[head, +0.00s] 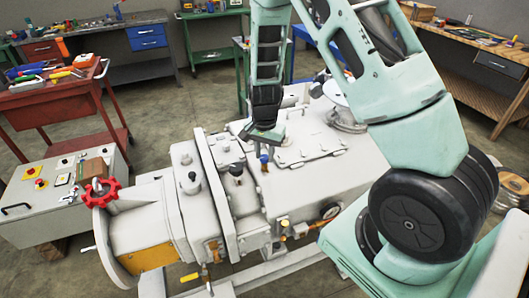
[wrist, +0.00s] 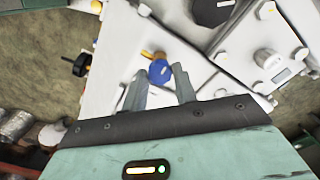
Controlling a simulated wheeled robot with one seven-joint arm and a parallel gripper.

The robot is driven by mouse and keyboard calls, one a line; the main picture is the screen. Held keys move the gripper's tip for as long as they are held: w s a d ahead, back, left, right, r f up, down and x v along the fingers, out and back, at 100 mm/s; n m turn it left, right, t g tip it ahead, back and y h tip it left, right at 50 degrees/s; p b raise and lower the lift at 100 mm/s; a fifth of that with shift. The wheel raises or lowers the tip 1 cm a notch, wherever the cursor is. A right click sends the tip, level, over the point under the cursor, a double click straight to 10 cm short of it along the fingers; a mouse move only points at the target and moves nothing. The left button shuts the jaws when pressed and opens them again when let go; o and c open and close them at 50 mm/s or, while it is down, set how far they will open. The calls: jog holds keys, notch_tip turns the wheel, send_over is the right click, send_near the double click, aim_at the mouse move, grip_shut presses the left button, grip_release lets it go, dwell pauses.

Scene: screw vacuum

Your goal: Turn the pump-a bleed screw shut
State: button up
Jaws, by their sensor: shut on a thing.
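A blue knob (head: 264,158), which appears to be the bleed screw, stands on top of the grey pump housing (head: 215,180) in the head view. In the wrist view the blue knob (wrist: 157,74) sits between my two fingertips, with a small yellow part beside it. My gripper (head: 263,149) reaches down from above and is shut on this knob. In the wrist view my gripper (wrist: 161,72) has one finger on each side of it. The contact itself is small and partly hidden. No pump-a label is readable.
A black knob (head: 236,170) stands just left of the blue knob. A red handwheel (head: 101,191) is at the left end of the machine, by a control box (head: 50,205). A red tool cart (head: 70,95) stands behind.

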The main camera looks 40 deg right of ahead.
aim_at(265, 157)
jog(key=o, duration=1)
notch_tip(265, 157, up, 18)
jog(key=shift+f+b, duration=0.25)
jog(key=shift+b, duration=0.3)
